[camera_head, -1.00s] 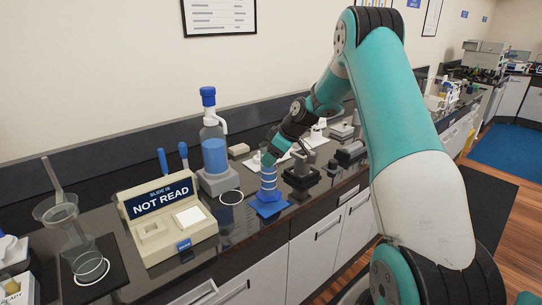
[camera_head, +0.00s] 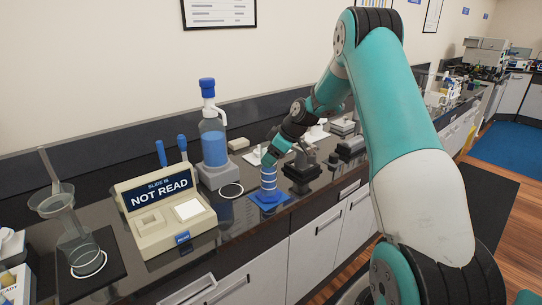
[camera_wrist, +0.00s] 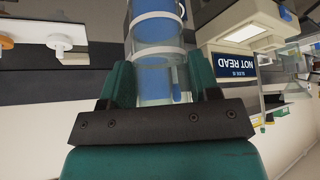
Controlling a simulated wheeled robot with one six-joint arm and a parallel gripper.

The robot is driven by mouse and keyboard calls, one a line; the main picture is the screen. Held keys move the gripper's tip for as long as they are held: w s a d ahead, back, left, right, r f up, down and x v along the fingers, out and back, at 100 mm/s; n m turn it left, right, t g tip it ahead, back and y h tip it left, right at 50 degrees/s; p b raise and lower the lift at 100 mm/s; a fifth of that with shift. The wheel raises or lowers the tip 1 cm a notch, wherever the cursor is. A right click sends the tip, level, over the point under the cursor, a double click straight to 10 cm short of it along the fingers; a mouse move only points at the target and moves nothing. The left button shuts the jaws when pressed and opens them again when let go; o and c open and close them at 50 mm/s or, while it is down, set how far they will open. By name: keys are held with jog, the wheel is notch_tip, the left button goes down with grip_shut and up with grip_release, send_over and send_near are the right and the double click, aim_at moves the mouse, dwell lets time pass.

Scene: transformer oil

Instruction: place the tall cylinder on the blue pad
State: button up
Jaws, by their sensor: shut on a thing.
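The tall cylinder (camera_head: 268,179) is clear with blue contents and pale rings. It stands upright over the blue pad (camera_head: 282,198) on the dark counter, and its base appears to touch the pad. My gripper (camera_head: 268,160) is shut on the cylinder's upper part. In the wrist view the cylinder (camera_wrist: 157,35) runs up between my two green fingers (camera_wrist: 160,85). The pad's middle is hidden under the cylinder, and its contact edge is too small to see clearly.
Left of the pad are a white ring (camera_head: 231,190), a blue-capped dispenser bottle (camera_head: 214,140) and a beige "NOT READ" reader (camera_head: 165,215). A dark clamp-like stand (camera_head: 301,175) is close on the right. The counter's front edge is just before the pad.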

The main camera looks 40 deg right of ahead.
jog(key=shift+f, duration=0.25)
dwell(0.3)
jog(key=o, duration=1.4)
jog(key=shift+c, duration=0.2)
jog(key=b+v, duration=0.3)
jog(key=v, duration=1.4)
jog(key=shift+r, duration=0.2)
